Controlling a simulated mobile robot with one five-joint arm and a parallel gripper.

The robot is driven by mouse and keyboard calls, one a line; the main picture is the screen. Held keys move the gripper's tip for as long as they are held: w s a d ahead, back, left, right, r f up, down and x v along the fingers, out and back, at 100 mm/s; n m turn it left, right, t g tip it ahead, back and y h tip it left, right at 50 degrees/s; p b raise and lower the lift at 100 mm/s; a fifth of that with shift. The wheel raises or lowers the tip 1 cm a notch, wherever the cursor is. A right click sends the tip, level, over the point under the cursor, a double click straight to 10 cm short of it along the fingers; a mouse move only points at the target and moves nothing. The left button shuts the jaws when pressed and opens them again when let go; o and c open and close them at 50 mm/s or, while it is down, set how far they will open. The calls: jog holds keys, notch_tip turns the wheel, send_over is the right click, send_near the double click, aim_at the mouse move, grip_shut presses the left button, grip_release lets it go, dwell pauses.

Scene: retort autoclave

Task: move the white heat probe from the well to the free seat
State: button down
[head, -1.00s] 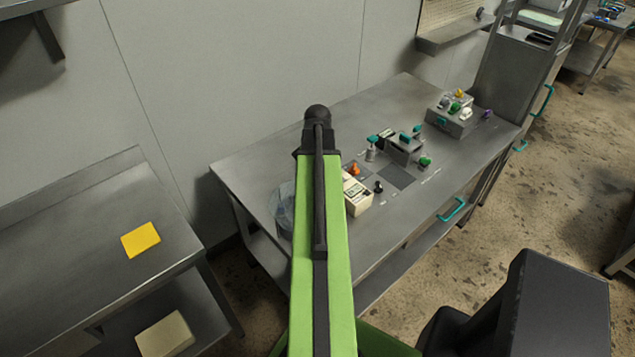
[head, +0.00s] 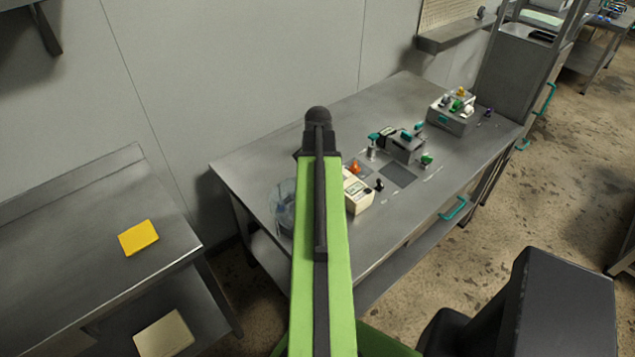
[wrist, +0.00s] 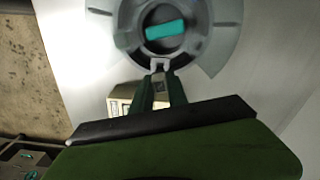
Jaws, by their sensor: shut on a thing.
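My gripper (wrist: 160,88) shows in the wrist view, shut on a small light grey thing that I cannot identify. Its tips lie at the near edge of a grey ring-shaped fixture (wrist: 205,18); I cannot tell whether they touch. A teal block (wrist: 165,30) lies in the ring's dark centre. In the head view my arm hides the gripper. A small white piece (head: 468,111), possibly a probe, stands on the grey block (head: 449,124) at the table's far right, among yellow, green and other coloured pieces. I cannot tell which place is the well or the free seat.
A beige box (head: 358,197) stands beside my arm; an orange-topped piece (head: 355,167) and a black knob (head: 379,186) are near it. A dark square (head: 398,175) lies on the steel table (head: 265,160). A translucent round vessel (head: 281,205) is left of my arm.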

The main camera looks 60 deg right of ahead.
dwell(0.5)
jog(key=shift+f+b, duration=1.05)
jog(key=shift+f+b, duration=0.75)
jog(key=shift+f+b, duration=0.3)
dwell(0.5)
jog(key=shift+f, duration=0.25)
jog(key=shift+f+b, duration=0.15)
jog(key=shift+b, duration=0.2)
dwell(0.3)
jog(key=c, duration=1.2)
grip_release()
